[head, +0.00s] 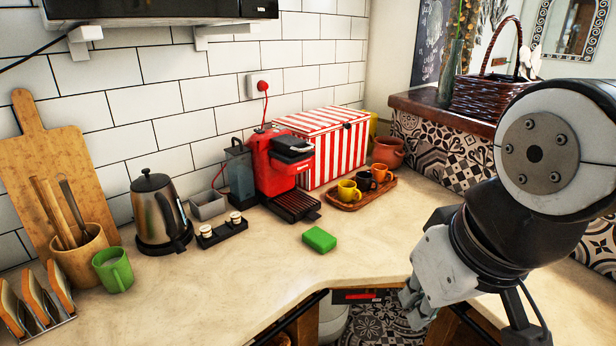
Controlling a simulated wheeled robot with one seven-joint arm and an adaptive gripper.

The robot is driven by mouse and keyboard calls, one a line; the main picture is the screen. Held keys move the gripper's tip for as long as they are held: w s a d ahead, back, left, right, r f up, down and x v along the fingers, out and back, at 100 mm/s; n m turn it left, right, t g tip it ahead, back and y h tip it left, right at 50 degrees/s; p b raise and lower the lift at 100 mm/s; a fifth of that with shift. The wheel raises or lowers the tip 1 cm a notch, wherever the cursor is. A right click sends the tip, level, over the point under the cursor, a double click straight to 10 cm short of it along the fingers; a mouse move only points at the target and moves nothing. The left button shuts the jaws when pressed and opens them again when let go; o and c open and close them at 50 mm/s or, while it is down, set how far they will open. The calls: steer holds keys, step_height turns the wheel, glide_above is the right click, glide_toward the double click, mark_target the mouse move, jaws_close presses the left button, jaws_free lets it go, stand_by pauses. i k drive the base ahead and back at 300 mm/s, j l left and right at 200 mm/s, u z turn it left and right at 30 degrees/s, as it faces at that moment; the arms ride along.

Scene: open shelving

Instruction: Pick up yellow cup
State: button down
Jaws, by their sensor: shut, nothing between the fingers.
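A yellow cup (347,191) stands upright at the near left end of a small wooden tray (383,191) on the counter. My gripper (413,312) is at the lower right, near the counter's front edge and nearer to me than the tray. It points downward, is shut and empty, and is well apart from the cups. Its fingertips are small and partly hard to make out.
A red coffee machine (272,165) and a red-striped box (322,150) stand behind and left of the tray. A terracotta pot (388,152) is close behind it. A green sponge (319,239) lies in front. A kettle (158,209) and green mug (113,270) are farther left. Bare counter lies right of the sponge.

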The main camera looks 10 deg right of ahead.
mark_target(348, 190)
steer(key=z, duration=0.3)
steer(key=i+j+z, duration=0.55)
steer(key=i+j, duration=0.15)
